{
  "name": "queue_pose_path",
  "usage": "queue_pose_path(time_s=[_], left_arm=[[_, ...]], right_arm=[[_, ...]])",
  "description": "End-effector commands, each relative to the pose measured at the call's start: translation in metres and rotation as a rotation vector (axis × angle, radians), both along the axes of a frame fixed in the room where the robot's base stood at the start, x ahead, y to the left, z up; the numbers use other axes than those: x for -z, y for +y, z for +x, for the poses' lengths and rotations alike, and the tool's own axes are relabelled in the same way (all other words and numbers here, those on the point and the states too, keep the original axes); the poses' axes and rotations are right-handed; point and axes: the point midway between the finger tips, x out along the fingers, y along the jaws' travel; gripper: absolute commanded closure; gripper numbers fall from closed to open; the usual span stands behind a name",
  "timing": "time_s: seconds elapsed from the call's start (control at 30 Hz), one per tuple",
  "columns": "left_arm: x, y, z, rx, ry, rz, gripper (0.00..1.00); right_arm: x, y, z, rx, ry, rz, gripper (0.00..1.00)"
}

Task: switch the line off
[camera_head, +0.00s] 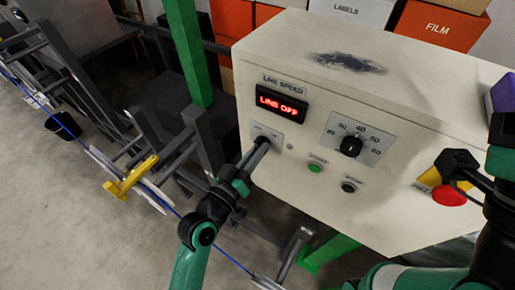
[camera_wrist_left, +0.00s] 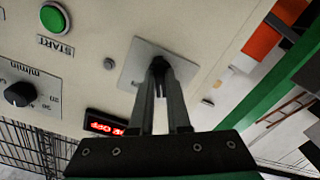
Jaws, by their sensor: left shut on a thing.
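The cream control box (camera_head: 410,125) has a red display (camera_head: 281,104) that reads "LINE OFF". Below it is a pale switch plate (camera_head: 256,130), also in the left wrist view (camera_wrist_left: 137,65). My left gripper (camera_head: 264,143) reaches this plate, and its fingers (camera_wrist_left: 160,70) are shut on a small dark switch knob (camera_wrist_left: 157,62) there. The fingers hide most of the knob, so its setting is unclear. My right gripper (camera_head: 462,168) is at the right, close to the red mushroom button (camera_head: 449,195); its fingers do not show clearly.
A speed dial (camera_head: 351,146), a green START button (camera_head: 315,168) and a black button (camera_head: 349,186) sit on the same panel. A blue cable (camera_head: 85,145) runs diagonally past a yellow clamp (camera_head: 130,180) at left. A green post (camera_head: 187,50) stands behind.

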Motion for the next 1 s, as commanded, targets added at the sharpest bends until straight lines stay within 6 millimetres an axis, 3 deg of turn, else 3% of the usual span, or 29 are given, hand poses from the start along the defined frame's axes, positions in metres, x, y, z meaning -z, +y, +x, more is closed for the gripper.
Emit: queue_pose_path(time_s=[0.47,0.5,0.63,1.0], left_arm=[[-0.0008,0.0001,0.0,0.0,0.006,-0.015,1.0],[-0.0008,0.0001,0.0,0.0,0.006,-0.015,0.8],[-0.0006,0.0001,0.0001,0.0,0.006,-0.015,0.56],[0.0001,0.0024,-0.0035,-0.001,0.007,-0.013,0.55]], right_arm=[[-0.0006,0.0,0.0,0.0,0.0,0.0,0.5],[-0.0006,0.0,0.0,0.0,0.0,0.0,0.5],[-0.0004,0.0,0.0,0.0,0.0,0.0,0.5],[-0.0001,0.0,0.0,0.0,0.0,0.0,0.5]])
